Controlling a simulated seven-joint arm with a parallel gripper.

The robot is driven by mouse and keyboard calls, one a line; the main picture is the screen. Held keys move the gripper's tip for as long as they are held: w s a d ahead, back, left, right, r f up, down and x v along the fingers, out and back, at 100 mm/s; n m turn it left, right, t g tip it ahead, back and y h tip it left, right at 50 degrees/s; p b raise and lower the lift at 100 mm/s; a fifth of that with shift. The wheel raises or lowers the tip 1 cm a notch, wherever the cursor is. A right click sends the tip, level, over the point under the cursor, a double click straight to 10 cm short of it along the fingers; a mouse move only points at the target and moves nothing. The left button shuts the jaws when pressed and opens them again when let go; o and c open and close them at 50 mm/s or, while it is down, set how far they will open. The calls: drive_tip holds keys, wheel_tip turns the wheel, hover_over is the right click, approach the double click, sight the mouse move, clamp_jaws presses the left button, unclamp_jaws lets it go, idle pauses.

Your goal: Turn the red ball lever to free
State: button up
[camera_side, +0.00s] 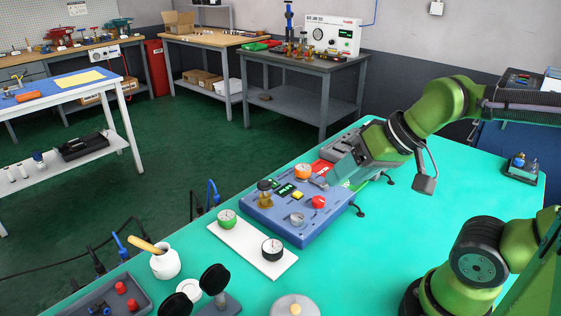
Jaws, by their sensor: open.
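A blue valve positioner panel (285,228) lies on the turquoise table. A round red knob (318,202) stands near its right front; it looks like the red ball of the lever, but its arm and any position marks are too small to make out. My gripper (342,177) is over the panel's far right end, above and behind the red knob and apart from it. It is open. Its fingertips are small and partly hidden, and they cover part of that end. A red label (321,167) and a green strip show beside the gripper.
The panel also carries an orange-topped gauge (303,171), a yellow button (298,195) and a brass fitting (264,196). A white plate with a green gauge (227,219) and a black gauge (272,249) lies in front.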

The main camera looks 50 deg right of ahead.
drive_tip(key=shift+m+g+h, duration=0.5)
drive_tip(key=shift+m+g, duration=0.2)
drive_tip(key=w+d, duration=0.1)
drive_tip(key=d, duration=0.1)
drive_tip(key=w+d+f, duration=0.1)
drive_tip(key=w, duration=0.1)
drive_tip(key=shift+w+d+f, duration=0.15)
drive_tip(key=shift+w+d, duration=0.15)
drive_tip(key=shift+d, duration=0.1)
drive_tip(key=shift+c, duration=0.2)
drive_tip(key=w+d+f+n+g+h, duration=0.1)
drive_tip(key=w+d+n+g, duration=0.2)
drive_tip(key=w+d+n, duration=0.5)
drive_tip(key=w+d+n+g, duration=0.2)
drive_tip(key=w+d+g, duration=0.15)
drive_tip(key=d, duration=0.85)
drive_tip(key=shift+t, duration=0.35)
drive_tip(key=f, duration=1.6)
drive_tip(key=shift+w+d, duration=0.2)
drive_tip(key=shift+w, duration=0.15)
clamp_jaws()
